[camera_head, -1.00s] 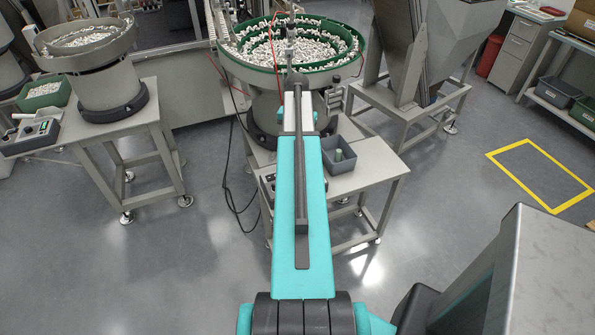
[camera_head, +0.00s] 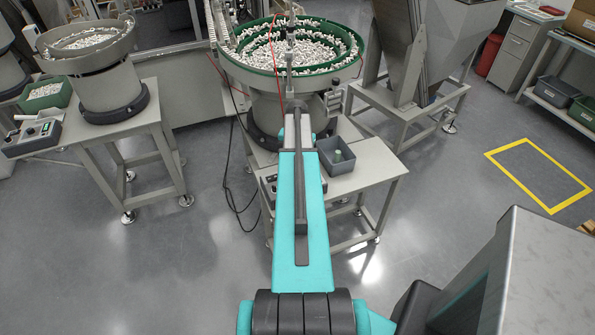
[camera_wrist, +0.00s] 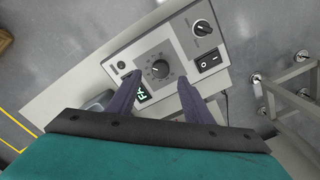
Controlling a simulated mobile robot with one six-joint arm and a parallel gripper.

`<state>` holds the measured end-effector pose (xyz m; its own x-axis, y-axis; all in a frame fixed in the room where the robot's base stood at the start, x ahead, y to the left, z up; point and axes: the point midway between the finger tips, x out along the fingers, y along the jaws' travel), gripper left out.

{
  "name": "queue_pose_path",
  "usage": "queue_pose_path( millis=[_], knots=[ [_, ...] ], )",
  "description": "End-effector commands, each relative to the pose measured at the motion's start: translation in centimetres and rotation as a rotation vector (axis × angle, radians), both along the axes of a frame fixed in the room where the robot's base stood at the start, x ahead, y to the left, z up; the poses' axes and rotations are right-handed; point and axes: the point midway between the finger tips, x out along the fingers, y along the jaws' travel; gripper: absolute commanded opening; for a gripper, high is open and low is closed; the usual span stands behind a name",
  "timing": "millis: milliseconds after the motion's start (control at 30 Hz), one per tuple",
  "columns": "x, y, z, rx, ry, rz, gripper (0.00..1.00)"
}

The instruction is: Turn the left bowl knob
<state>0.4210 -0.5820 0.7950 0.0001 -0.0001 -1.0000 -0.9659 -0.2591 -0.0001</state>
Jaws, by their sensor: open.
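In the wrist view, a grey control box shows a round black dial knob (camera_wrist: 159,69) with a scale around it. My gripper (camera_wrist: 159,79) is open, its two dark fingers pointing at the box on either side of this knob, apart from it. In the head view, my arm hides the gripper and most of this box (camera_head: 267,185). At the left, another control box (camera_head: 30,137) sits beside the left bowl feeder (camera_head: 88,55); its knobs are small there.
A grey bin (camera_head: 340,165) is on that table, right of my arm. Cables hang at its left. The floor between the tables is clear.

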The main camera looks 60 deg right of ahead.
Motion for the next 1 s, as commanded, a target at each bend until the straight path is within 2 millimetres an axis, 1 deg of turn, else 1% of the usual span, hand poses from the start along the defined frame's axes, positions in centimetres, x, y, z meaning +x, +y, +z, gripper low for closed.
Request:
queue_pose_path(
  millis=[300,500,700,967,1000],
  knots=[
    [0.0,0.0,-3.1,0.002,0.001,0.000,0.46],
    [0.0,0.0,-4.7,0.001,0.000,0.000,0.46],
    [0.0,0.0,-5.5,0.000,0.000,0.000,0.46],
    [0.0,0.0,-5.5,0.000,0.000,0.000,0.46],
    [0.0,0.0,-5.5,0.000,0.000,0.000,0.45]
  ],
)
